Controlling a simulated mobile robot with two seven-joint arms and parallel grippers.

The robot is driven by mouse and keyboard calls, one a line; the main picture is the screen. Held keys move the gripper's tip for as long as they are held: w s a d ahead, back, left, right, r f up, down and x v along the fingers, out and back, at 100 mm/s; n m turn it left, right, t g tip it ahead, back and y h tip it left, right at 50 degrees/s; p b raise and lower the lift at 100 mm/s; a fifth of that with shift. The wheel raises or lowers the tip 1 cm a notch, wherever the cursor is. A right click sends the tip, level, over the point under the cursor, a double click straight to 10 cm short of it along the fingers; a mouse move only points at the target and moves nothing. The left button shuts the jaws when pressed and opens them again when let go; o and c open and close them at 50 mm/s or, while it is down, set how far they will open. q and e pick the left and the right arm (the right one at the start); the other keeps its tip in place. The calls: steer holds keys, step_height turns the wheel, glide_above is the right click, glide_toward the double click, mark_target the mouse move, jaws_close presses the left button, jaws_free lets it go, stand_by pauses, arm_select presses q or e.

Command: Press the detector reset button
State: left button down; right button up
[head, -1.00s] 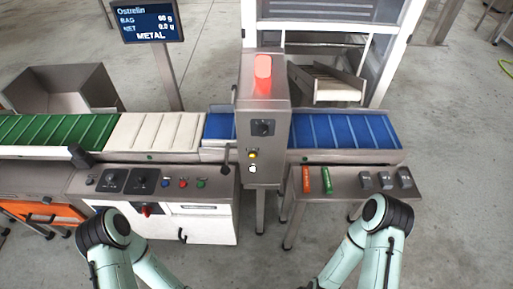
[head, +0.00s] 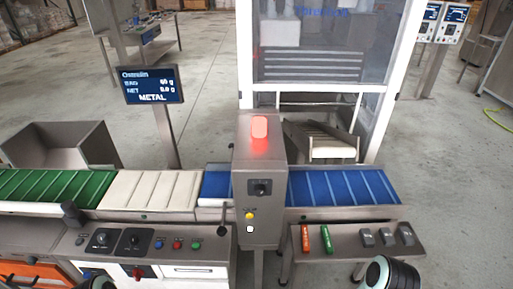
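The metal detector (head: 258,190) is a grey upright housing straddling the conveyor in the middle of the head view. A red lamp (head: 260,128) glows on its top. Its front carries a dark knob (head: 260,188), a yellow button (head: 250,215) and a white button (head: 250,229) below it. Any labels are too small to read, so I cannot tell which one is the reset. The display (head: 152,85) reads METAL on its bottom line. Neither of my grippers is in view; only parts of my arms show at the bottom edge.
Green, white and blue belts (head: 340,188) run across. A small table (head: 345,242) at right holds orange and green sticks and grey blocks. A glazed guard frame (head: 385,90) stands behind.

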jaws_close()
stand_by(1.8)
